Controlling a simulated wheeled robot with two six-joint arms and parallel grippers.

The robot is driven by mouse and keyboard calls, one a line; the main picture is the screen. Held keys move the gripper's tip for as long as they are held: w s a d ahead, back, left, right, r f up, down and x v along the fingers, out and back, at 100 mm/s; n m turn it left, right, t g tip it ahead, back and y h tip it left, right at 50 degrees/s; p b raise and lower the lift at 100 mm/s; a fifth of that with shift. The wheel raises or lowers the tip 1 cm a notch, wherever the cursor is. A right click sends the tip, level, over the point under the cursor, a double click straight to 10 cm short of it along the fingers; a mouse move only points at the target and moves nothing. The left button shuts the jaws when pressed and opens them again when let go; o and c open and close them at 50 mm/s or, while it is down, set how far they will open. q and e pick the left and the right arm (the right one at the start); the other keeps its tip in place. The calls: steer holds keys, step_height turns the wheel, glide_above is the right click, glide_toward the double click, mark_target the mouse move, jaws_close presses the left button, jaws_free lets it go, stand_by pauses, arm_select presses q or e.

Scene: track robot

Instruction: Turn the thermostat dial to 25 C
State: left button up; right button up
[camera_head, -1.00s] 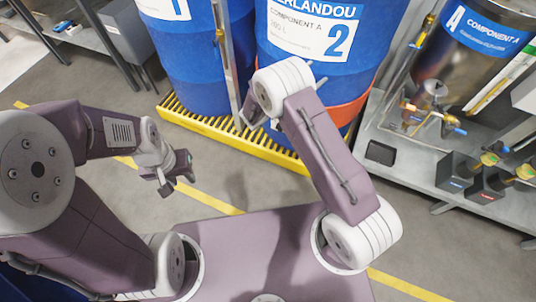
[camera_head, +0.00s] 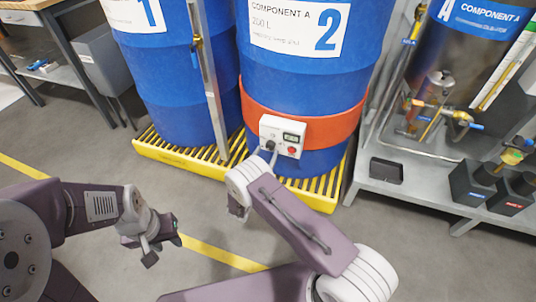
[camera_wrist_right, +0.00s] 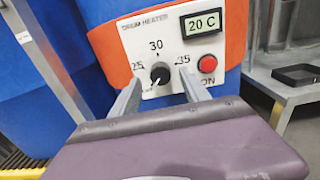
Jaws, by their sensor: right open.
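The thermostat dial (camera_wrist_right: 160,73) is a black knob on a white drum heater panel (camera_wrist_right: 135,45). Its scale shows 25, 30 and 35, and its white mark points to the lower left. The panel display (camera_wrist_right: 203,22) reads 20 C. In the right wrist view my right gripper (camera_wrist_right: 160,80) is open, with one finger on each side of the dial; whether they touch it I cannot tell. In the head view the panel (camera_head: 283,137) sits on the orange band of drum 2. My left gripper (camera_head: 162,240) is away from it, over the floor.
A red button (camera_wrist_right: 208,62) marked ON sits right of the dial. Blue drums (camera_head: 295,75) stand on a yellow grated pallet (camera_head: 190,155). A vertical metal post (camera_head: 212,80) stands left of the panel. A grey metal stand with valves (camera_head: 435,180) is at the right.

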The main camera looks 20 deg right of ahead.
mark_target(270, 145)
steer(key=shift+b+x, duration=0.35)
steer(key=shift+x, duration=0.8)
steer(key=shift+w+d, duration=0.1)
steer(key=shift+w, duration=0.05)
jaws_close()
steer(key=shift+m, duration=0.3)
steer(key=m+p, duration=0.1)
steer(key=m, duration=0.5)
steer(key=shift+d, duration=0.1)
steer(key=m+p, duration=0.1)
steer(key=m, duration=0.2)
steer(key=shift+m, duration=0.4)
steer(key=shift+f+m, duration=0.15)
steer(key=shift+m, duration=1.45)
